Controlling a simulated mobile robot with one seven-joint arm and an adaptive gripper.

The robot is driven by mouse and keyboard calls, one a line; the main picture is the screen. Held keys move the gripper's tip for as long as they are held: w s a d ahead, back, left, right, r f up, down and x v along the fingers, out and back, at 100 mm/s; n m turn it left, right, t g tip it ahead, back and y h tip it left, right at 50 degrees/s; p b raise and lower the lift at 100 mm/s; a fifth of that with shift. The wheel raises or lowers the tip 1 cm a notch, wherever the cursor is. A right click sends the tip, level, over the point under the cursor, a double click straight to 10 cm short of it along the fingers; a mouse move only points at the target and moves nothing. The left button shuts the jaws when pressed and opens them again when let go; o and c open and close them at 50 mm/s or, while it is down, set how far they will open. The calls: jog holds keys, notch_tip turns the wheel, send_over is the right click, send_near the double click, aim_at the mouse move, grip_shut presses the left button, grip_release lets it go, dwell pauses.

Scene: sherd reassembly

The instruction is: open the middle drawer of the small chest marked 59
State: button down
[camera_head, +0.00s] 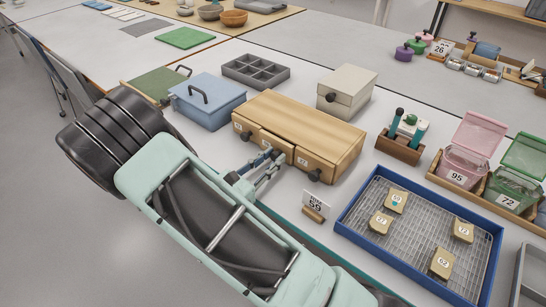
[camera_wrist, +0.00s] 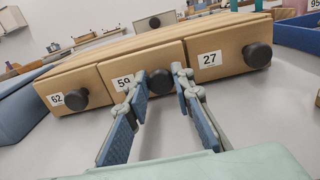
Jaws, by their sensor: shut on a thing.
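The small wooden chest (camera_head: 310,118) has three drawers side by side, each with a round dark knob. In the wrist view, the middle drawer (camera_wrist: 145,62) bears the label 59, between drawer 62 (camera_wrist: 65,98) on the left and drawer 27 (camera_wrist: 225,45) on the right. My gripper (camera_wrist: 174,84) is shut on the middle drawer's knob (camera_wrist: 183,98), one finger on each side; the fingers partly hide the knob and the drawer front. My gripper also shows in the head view (camera_head: 271,160).
A card marked 59 (camera_head: 315,203) stands on the table near the blue-rimmed tray (camera_head: 366,240). A blue box (camera_head: 208,98) stands left of the chest, a cream box (camera_head: 348,86) behind it, and a wooden holder (camera_head: 399,148) to its right.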

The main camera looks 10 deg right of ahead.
jog(key=p+v, duration=0.1)
jog(key=v, duration=1)
jog(key=shift+s+a, duration=0.15)
jog(key=shift+a, duration=0.05)
jog(key=c, duration=1.7)
grip_release()
jog(key=v, duration=1.2)
